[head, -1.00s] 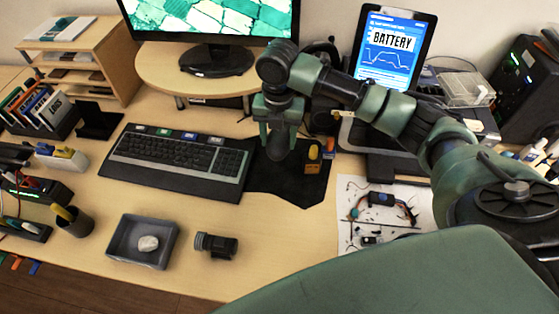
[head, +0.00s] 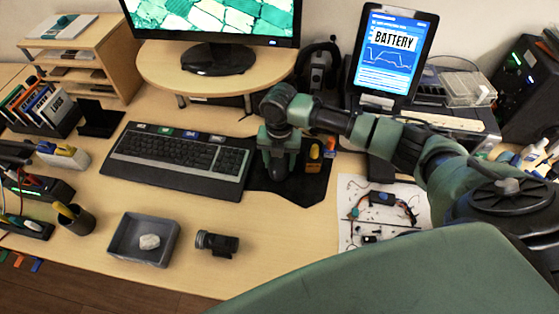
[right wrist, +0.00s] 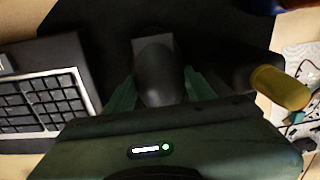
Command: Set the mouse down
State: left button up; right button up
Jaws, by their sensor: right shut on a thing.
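My right gripper (head: 280,152) points down over the black mouse pad (head: 312,187), to the right of the keyboard. It is shut on the dark mouse (head: 279,169). In the right wrist view the rounded grey-black mouse (right wrist: 160,72) sits between the two green fingers, with the dark pad beneath it. The mouse is low over the pad; I cannot tell whether its underside touches it. My left gripper is not in view.
The black keyboard (head: 180,158) lies just left of the pad. A small orange and yellow item (head: 314,158) stands close on the gripper's right. The monitor riser (head: 215,82) is behind. Bare desk lies in front of the pad.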

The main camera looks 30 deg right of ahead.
aim_at(279, 162)
jog(key=shift+f, duration=0.1)
jog(key=o, duration=1.5)
notch_tip(279, 162, up, 12)
jog(key=shift+r, duration=0.2)
